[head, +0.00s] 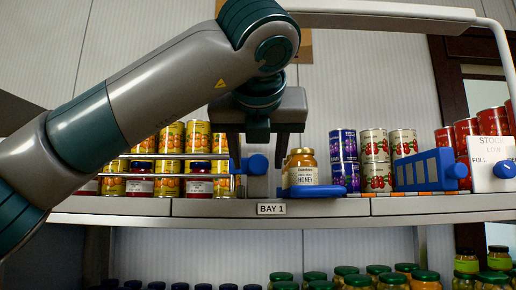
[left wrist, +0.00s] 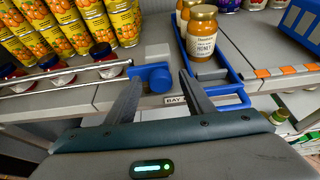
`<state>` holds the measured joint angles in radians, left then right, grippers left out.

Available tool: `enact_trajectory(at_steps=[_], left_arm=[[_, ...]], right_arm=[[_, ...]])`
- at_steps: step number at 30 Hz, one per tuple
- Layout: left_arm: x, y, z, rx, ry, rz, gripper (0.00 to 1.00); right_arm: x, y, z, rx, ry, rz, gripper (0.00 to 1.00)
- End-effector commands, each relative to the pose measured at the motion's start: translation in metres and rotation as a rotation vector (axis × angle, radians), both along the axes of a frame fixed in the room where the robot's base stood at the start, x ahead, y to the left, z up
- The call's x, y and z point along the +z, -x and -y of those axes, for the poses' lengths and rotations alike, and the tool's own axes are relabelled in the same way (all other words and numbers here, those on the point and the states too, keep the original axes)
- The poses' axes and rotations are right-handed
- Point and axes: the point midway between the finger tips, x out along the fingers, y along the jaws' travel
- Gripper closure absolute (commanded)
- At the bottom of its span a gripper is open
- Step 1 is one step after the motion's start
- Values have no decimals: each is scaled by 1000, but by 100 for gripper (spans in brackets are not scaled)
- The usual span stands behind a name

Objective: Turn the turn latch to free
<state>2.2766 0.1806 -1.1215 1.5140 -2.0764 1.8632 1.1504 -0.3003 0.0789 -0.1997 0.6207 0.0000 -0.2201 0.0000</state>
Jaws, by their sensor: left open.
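The turn latch looks to be the blue round knob (head: 257,164) at the right end of the metal rails, on the shelf front left of the honey. It also shows in the left wrist view (left wrist: 157,78), with a blue arm reaching left towards the rail. My left gripper (head: 258,150) is open and comes down from above, its fingers pointing at the knob. In the left wrist view its fingertips (left wrist: 159,84) lie to either side of the knob, with nothing held between them. I cannot tell whether they touch it. My right gripper is not in view.
A honey jar (head: 302,168) stands in a blue tray (head: 315,191) just right of the knob. Metal rails (head: 165,157) front yellow cans and red jars at left. A blue slotted gate (head: 425,170) and a white stock dial plate (head: 492,152) are at right.

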Motion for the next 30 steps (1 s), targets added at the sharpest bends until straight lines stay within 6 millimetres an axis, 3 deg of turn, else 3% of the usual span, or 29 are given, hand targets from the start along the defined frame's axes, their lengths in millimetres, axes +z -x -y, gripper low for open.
enact_trajectory(at_steps=[11,12,17,30], left_arm=[[-2,-5,0,-1,0,1,52],[-2,-5,0,-1,0,1,54],[-2,-4,0,-1,0,1,93],[-2,-4,1,0,-47,1,93]], right_arm=[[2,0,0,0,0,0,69],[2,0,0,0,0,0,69],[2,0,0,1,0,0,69],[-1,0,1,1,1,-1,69]])
